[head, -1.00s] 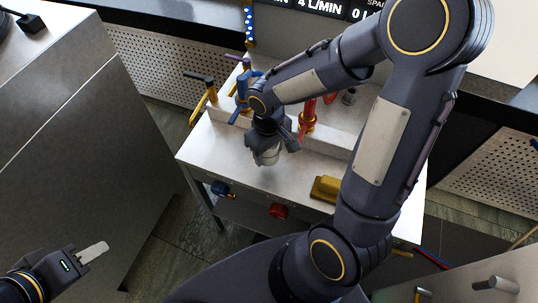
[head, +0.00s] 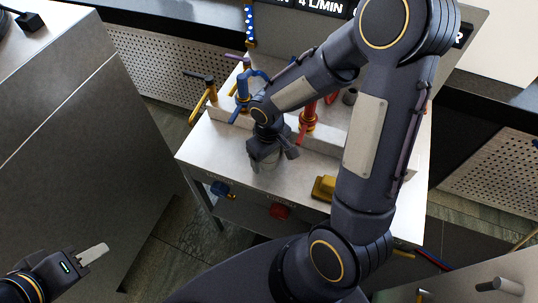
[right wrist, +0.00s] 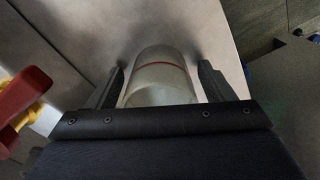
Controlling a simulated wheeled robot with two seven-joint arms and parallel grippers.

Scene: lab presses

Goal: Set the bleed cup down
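The bleed cup (right wrist: 158,82) is a clear grey cylinder with a red line around it. In the right wrist view it stands between the two fingers of my right gripper (right wrist: 162,80), with narrow gaps at its sides. In the head view the cup (head: 266,165) is at the grey bench top (head: 225,150), partly hidden by my right gripper (head: 268,157). Dark shadows lie close by its far end, so it looks on or very near the surface. My left gripper (head: 92,254) is far from it at the lower left; its fingers look together, empty.
Behind the cup are a blue valve (head: 243,90), a yellow pipe with a dark handle (head: 203,97) and a red fitting (head: 308,118). A yellow block (head: 324,188) lies to the right. Blue (head: 220,188) and red (head: 278,211) knobs are on the bench front. Bench top left of the cup is clear.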

